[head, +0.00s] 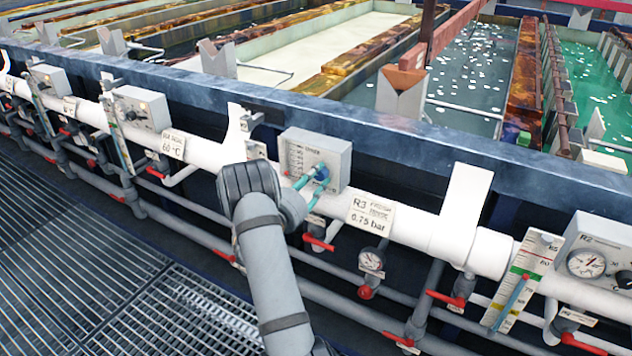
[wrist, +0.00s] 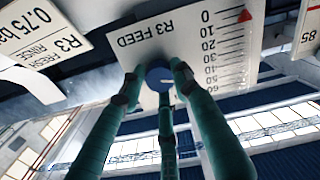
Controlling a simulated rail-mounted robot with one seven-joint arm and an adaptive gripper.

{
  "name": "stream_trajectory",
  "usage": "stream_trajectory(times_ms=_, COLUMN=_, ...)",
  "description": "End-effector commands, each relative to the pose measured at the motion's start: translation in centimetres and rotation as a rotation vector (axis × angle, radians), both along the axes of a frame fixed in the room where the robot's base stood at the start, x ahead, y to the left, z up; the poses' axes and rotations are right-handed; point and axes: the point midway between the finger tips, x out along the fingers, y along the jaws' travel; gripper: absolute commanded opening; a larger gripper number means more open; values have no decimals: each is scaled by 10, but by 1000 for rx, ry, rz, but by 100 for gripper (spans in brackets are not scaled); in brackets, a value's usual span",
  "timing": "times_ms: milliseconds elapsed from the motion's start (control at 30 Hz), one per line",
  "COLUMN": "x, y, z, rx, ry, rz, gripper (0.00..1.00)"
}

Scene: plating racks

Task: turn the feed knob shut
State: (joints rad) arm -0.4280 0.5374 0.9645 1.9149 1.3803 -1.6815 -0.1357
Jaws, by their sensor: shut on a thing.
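The feed knob (wrist: 158,77) is a small blue round knob on a pale panel (wrist: 185,42) marked "R3 FEED", which appears upside down in the wrist view. The panel has a scale from 0 to about 60, with a red triangle beside the 0. My gripper (head: 312,181) has teal fingers and is shut on the knob, with fingertips around its rim. In the head view the blue knob (head: 322,172) shows at the front of a grey box (head: 330,149) on the white pipe. The knob's own pointer mark is not clear.
An "R3 fresh rinse 0.75 bar" label (head: 371,215) is right of the box. Red valve handles (head: 319,242) and a round gauge (head: 371,262) sit below the white pipe (head: 420,228). Tanks lie behind the blue beam (head: 400,135). Floor grating (head: 80,270) is clear at left.

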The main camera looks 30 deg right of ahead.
Motion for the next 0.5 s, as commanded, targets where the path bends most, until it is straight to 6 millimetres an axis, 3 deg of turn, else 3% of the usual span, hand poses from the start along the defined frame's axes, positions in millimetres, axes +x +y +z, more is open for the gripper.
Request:
stream_trajectory(times_ms=33, x=-2, y=0, z=-7, rx=-18, ry=43, rz=-5, gripper=5)
stream_trajectory(times_ms=500, x=-4, y=-1, z=-6, rx=-268, ry=414, rz=-6, gripper=5)
